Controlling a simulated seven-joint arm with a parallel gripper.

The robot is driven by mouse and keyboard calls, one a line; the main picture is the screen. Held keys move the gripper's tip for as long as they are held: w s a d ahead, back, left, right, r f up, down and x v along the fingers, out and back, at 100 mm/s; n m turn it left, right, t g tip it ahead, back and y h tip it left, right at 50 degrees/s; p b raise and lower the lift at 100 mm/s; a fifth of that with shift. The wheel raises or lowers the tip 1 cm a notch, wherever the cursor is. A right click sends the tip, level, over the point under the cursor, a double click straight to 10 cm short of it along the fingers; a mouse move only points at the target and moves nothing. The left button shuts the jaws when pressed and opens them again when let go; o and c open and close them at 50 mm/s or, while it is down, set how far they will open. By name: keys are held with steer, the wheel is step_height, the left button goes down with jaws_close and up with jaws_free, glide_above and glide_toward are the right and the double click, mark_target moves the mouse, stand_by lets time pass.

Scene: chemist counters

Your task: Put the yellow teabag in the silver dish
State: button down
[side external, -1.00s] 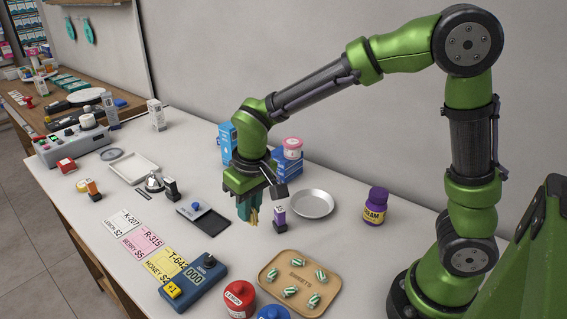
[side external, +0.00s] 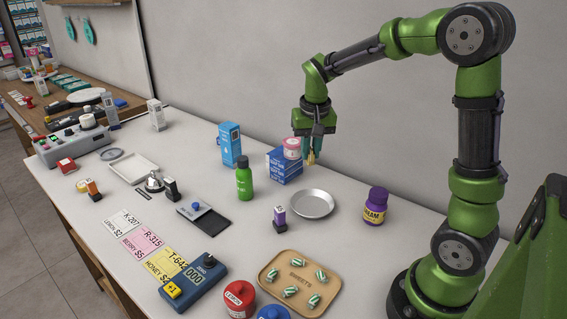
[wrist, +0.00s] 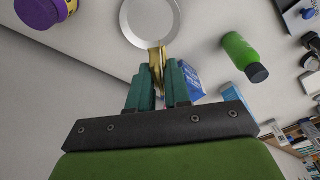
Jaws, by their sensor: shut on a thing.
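The silver dish (side external: 313,204) lies flat and empty on the white counter, right of the middle. It also shows at the top of the wrist view (wrist: 150,22). My gripper (side external: 313,156) is raised above the counter, beyond the dish in the side view, close by a blue box. Its teal fingers are shut on the yellow teabag (wrist: 158,57), which sticks out past the fingertips. In the side view only a small yellowish bit of the teabag (side external: 311,158) shows below the fingers. The teabag is apart from the dish.
The sweets tray (side external: 264,280) lies in front.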

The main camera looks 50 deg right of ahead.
steer(key=d, duration=0.2)
glide_toward(312, 205)
steer(key=shift+m, duration=0.3)
steer(key=shift+w+d+f, duration=0.1)
steer(key=shift+w+f, duration=0.1)
steer(key=shift+f, duration=1.1)
steer(key=shift+w+d+f, duration=0.1)
steer(key=shift+w+f, duration=0.1)
steer(key=shift+f, duration=1.1)
steer(key=c, duration=1)
jaws_free()
